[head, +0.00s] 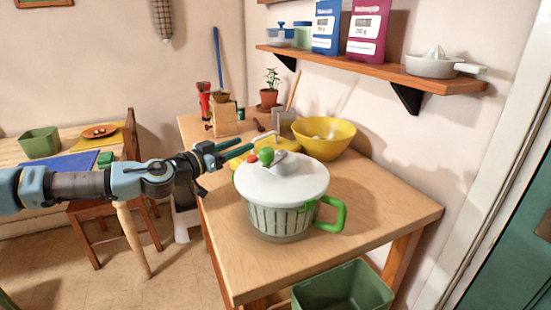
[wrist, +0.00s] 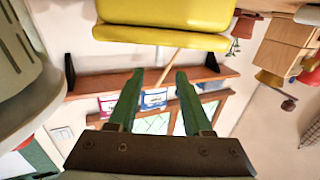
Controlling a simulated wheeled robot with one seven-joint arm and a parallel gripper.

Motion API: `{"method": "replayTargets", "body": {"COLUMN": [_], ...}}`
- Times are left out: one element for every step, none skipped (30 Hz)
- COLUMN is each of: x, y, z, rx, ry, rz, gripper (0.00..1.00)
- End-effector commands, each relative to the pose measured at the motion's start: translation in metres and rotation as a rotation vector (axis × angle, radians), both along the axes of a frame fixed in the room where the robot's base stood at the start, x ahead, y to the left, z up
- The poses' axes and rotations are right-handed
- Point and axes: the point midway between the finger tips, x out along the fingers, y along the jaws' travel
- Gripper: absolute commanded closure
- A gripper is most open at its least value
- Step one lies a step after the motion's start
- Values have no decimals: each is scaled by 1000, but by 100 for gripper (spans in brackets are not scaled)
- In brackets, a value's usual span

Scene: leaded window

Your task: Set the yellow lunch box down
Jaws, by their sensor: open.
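The yellow lunch box (head: 277,145) rests on the wooden table, behind the salad spinner, which hides much of it in the head view. A pale handle-like piece shows at its top. In the wrist view, which is upside down, the yellow lunch box (wrist: 165,14) fills the top edge and is cut off by it. My gripper (head: 248,149) is at the left of the box in the head view. In the wrist view my gripper (wrist: 161,74) has its two green fingers apart with nothing between them, and a gap shows between the fingertips and the box.
A white-lidded salad spinner (head: 283,198) with a green handle stands close in front. A yellow bowl (head: 335,143) is right of the box; a wooden block (head: 224,120) and plant pot (head: 269,98) stand behind. A shelf (head: 372,69) hangs above. The table's front right is clear.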

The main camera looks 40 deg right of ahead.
Motion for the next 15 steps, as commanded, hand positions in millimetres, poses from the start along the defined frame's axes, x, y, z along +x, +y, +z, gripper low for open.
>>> {"method": "replayTargets", "body": {"x": [-1,-1,-2,-1,-1,-1,-1,0,0,0,0,0,0,0,-1], "y": [-9,-14,-21,-26,-30,-35,-39,-42,-45,-46,-48,-50,-52,-54,-59], "z": [3,3,3,3,3,3,3,2,2,1,1,1,1,2,2], "rx": [-1,0,0,0,0,0,0,0,0,1,1,1,1,0,0], "ry": [3,3,2,2,3,3,3,3,2,2,2,3,3,4,5], "rz": [-2,-3,-3,-3,-3,-2,-2,-2,-2,-2,-2,-1,-1,-1,-2], "gripper": [50,50,50,50,50,50,50,50,50,50,50,50,50,50,50]}}
